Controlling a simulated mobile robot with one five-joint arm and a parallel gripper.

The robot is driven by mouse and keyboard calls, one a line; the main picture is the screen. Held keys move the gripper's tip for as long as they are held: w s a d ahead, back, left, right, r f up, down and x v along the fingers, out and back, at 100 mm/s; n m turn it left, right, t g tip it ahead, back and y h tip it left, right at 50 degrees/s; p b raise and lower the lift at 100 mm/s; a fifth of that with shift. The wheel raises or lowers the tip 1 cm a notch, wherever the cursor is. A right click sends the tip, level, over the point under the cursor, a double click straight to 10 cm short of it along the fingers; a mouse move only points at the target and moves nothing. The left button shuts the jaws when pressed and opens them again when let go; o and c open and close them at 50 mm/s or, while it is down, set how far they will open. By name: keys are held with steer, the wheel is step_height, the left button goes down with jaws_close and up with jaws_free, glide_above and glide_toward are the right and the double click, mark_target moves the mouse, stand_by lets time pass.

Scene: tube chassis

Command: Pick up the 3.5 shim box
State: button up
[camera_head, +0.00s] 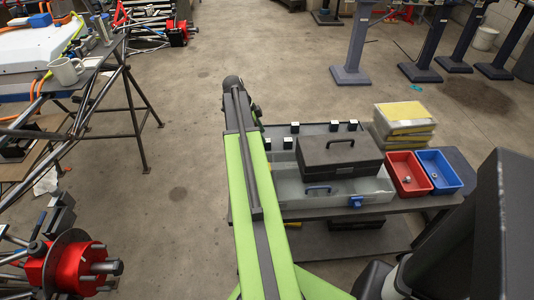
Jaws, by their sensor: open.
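Several small boxes with dark tops and white fronts, possibly shim boxes, stand in the grey case on the bench. Three are in the back row: a left one (295,127), a middle one (335,126) and a right one (353,125). Two more, a left box (268,143) and a right box (287,143), stand nearer, beside my arm. No label is readable, so I cannot tell which is the 3.5 box. My green arm reaches forward along the left of the bench to a dark joint. My gripper's fingers do not show.
A dark toolbox (340,155) sits by the small boxes, above a grey case (335,196). A red bin (407,173), a blue bin (438,172) and stacked yellow-topped cases (404,112) stand to the right. A tube frame (130,105) is at left; floor between is clear.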

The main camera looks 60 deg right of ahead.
mark_target(267, 145)
steer(key=shift+s+d+f, duration=0.15)
steer(key=shift+s+f, duration=0.05)
steer(key=shift+f, duration=0.5)
steer(key=shift+r, duration=0.1)
steer(key=b+x, duration=0.5)
steer(key=shift+w+d+f, duration=0.15)
steer(key=shift+f, duration=0.1)
steer(key=shift+r, duration=0.2)
jaws_close()
